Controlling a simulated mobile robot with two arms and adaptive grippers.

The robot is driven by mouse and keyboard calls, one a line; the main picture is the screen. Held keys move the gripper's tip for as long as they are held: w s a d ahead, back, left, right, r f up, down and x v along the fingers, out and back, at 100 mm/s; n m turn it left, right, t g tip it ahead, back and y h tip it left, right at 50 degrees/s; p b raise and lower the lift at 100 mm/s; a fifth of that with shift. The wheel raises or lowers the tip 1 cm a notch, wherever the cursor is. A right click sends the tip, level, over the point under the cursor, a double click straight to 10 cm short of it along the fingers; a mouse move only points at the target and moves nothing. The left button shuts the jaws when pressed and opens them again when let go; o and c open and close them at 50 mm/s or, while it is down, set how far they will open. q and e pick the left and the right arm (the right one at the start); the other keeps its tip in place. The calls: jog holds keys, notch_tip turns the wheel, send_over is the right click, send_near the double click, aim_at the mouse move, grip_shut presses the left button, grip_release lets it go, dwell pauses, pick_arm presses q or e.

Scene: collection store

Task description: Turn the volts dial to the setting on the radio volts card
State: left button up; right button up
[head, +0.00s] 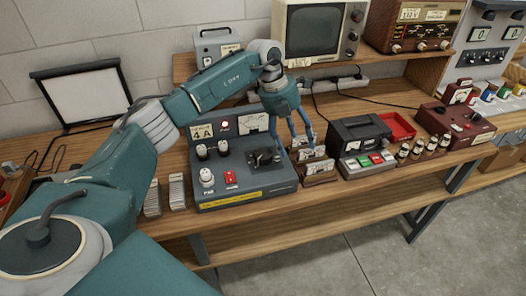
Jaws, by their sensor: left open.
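A blue-grey power unit (240,178) stands on the wooden bench with a lit red lamp, a meter, several knobs and a red switch. Its dial labels are too small to read, so I cannot tell which is the volts dial. A white knob (206,178) sits at its front left. A card (201,132) on it reads "4A". A card (411,14) with a figure ending in V is on the wooden radio (414,28) at the back right; its digits are unclear. My left gripper (292,140) is open, pointing down beside the power unit's right side, above small card holders. My right gripper is out of view.
Small card holders (318,170) stand right of the power unit. A black-topped device (361,143) with coloured buttons, a red tray (398,126), small bottles (424,147) and a dark red instrument (455,124) stand further right. A television (318,30) is on the shelf behind.

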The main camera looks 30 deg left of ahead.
aim_at(263, 153)
pick_arm(q)
jog(key=s+a+r+n+g+y, duration=0.1)
jog(key=s+a+r+n+y, duration=0.15)
jog(key=a, duration=0.75)
jog(key=shift+m, duration=0.45)
jog(key=f+p, duration=0.1)
jog(key=f, duration=0.2)
jog(key=f+p, duration=0.1)
jog(key=f, duration=0.2)
jog(key=f+p, duration=0.1)
jog(key=f, duration=0.2)
jog(key=shift+s+d+f, duration=0.1)
jog(key=shift+s+d, duration=0.05)
jog(key=shift+d, duration=0.15)
jog(key=shift+f+p, duration=0.3)
jog(key=shift+f, duration=0.2)
jog(key=shift+c, duration=0.3)
jog(key=c, duration=1.1)
